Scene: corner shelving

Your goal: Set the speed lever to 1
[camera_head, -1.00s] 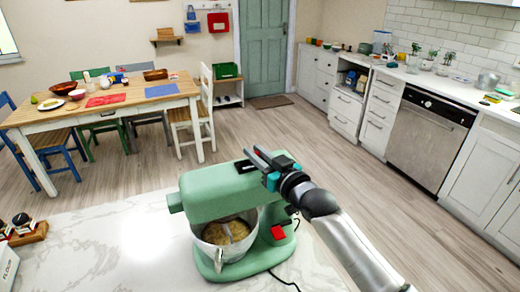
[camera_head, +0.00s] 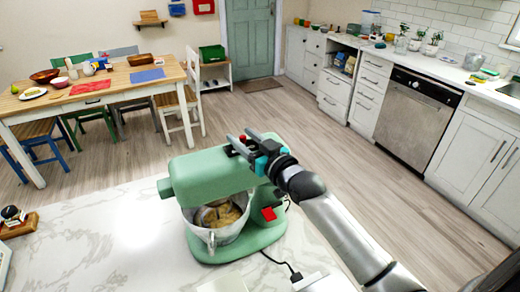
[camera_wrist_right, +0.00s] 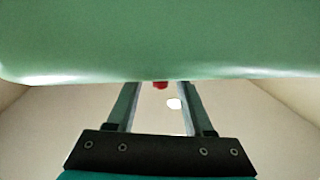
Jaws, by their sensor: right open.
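The green stand mixer (camera_head: 208,172) stands on the white marble counter, its metal bowl (camera_head: 219,218) holding tan contents. My right gripper (camera_head: 237,141) is at the top far side of the mixer head, its jaws open. In the right wrist view the green head fills the top, and the open fingers (camera_wrist_right: 160,92) reach up to its edge. A small red knob (camera_wrist_right: 160,85), probably the speed lever's tip, shows between the fingers, apart from both. The lever's setting cannot be read. A red switch (camera_head: 268,213) sits on the mixer's base. My left gripper is out of view.
A black cord (camera_head: 275,262) runs from the mixer to a plug at the counter's front. Bare counter (camera_head: 110,235) lies left of the mixer. A wooden tray (camera_head: 20,226) is at the far left. A dining table (camera_head: 120,92) stands well behind.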

